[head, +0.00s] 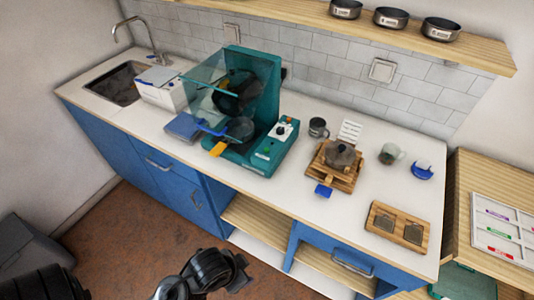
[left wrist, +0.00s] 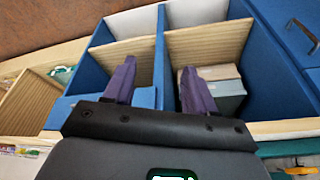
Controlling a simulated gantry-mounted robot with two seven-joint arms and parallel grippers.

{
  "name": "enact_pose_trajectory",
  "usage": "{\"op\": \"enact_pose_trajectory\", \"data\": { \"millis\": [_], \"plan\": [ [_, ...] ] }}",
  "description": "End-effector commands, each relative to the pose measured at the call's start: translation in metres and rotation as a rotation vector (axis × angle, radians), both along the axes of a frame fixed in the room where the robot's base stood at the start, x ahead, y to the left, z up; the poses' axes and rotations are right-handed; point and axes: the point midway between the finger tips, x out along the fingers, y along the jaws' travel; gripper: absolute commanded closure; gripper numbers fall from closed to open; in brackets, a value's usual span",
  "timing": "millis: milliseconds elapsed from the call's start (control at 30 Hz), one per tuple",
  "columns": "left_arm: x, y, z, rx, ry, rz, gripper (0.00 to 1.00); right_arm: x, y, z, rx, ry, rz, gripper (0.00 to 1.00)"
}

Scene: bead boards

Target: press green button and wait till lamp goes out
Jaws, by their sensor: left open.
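A teal machine (head: 262,152) stands on the white counter, with a clear, tilted cover and dark round parts inside. A small white control panel (head: 284,129) on its right side carries a dark knob and a small green spot, probably the green button. The lamp is too small to make out, so I cannot tell if it is lit. My left gripper (left wrist: 158,85) shows in the left wrist view with its purple fingers apart and nothing between them. It faces the open shelves below the counter, away from the panel. My right gripper is not in view.
A wooden stand with a dark pot (head: 341,154), a grey mug (head: 318,128), a glass cup (head: 389,153) and a wooden board (head: 398,225) stand right of the machine. A sink (head: 115,84) is at left. A wall shelf (head: 420,40) holds several bowls.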

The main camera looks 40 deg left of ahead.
Motion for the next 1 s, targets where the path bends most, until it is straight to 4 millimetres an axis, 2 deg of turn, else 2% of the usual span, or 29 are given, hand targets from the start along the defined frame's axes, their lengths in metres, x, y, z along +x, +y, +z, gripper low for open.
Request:
{"op": "enact_pose_trajectory", "data": {
  "millis": [467,833,1000],
  "plan": [
    [0.0002,0.0,0.0019,0.0,-0.002,0.0,0.44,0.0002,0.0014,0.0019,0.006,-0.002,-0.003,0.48],
    [0.0001,0.0,0.0013,0.0,-0.001,0.0,1.0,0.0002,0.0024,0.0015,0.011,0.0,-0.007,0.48],
    [0.0001,0.0,0.0012,0.0,-0.001,0.0,1.0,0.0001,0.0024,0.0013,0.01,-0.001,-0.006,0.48]
  ]
}}
